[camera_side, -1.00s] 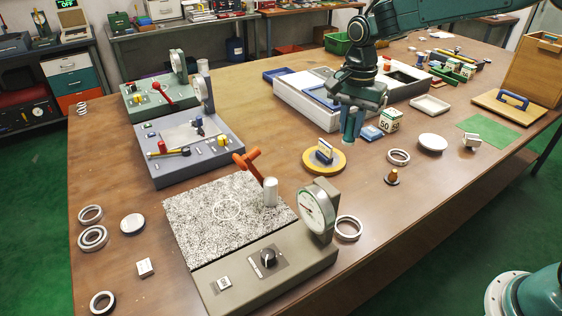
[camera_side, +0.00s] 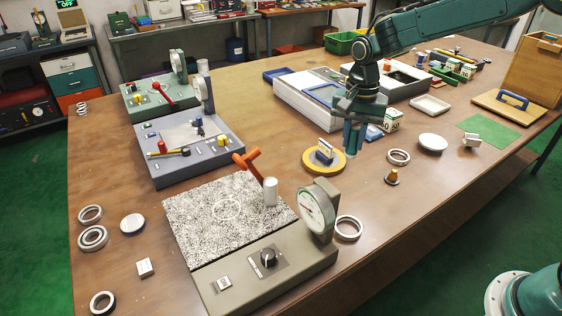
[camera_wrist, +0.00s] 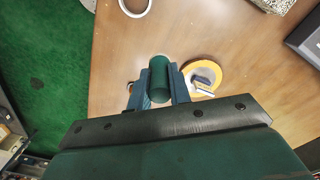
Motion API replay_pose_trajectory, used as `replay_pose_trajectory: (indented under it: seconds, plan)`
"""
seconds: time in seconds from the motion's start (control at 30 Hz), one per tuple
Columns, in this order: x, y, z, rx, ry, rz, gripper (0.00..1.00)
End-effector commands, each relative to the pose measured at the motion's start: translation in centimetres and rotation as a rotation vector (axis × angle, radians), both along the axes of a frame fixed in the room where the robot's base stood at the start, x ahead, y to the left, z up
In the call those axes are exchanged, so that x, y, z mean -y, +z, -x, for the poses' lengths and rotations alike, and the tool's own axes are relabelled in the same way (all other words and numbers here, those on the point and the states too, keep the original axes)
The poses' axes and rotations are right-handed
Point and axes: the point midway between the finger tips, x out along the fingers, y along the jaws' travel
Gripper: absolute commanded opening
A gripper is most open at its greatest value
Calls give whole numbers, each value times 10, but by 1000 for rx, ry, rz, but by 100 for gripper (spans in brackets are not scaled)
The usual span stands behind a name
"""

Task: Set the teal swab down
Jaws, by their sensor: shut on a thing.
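My gripper (camera_side: 354,140) is at the right of the yellow disc, low over the table in the side view. In the wrist view its two blue fingers (camera_wrist: 159,95) are shut on a dark green cylinder, the teal swab (camera_wrist: 159,75). In the side view the swab is hard to tell apart from the fingers. I cannot tell whether its lower end touches the table.
A yellow disc (camera_side: 311,162) with a small blue-and-white block stands just left of my gripper. A small blue box (camera_side: 375,133) and a white-green box (camera_side: 392,120) are close on the right. A ring (camera_side: 398,157) and a brass-coloured piece (camera_side: 391,178) lie in front right. Bare wood lies between.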

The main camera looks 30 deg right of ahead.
Motion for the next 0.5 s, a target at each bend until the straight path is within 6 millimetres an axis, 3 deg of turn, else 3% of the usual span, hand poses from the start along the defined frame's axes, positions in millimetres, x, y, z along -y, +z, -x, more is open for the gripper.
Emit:
replay_pose_trajectory:
  seconds: [0.5]
  plan:
    - [16, -71, 29, -3, 522, -1, 0]
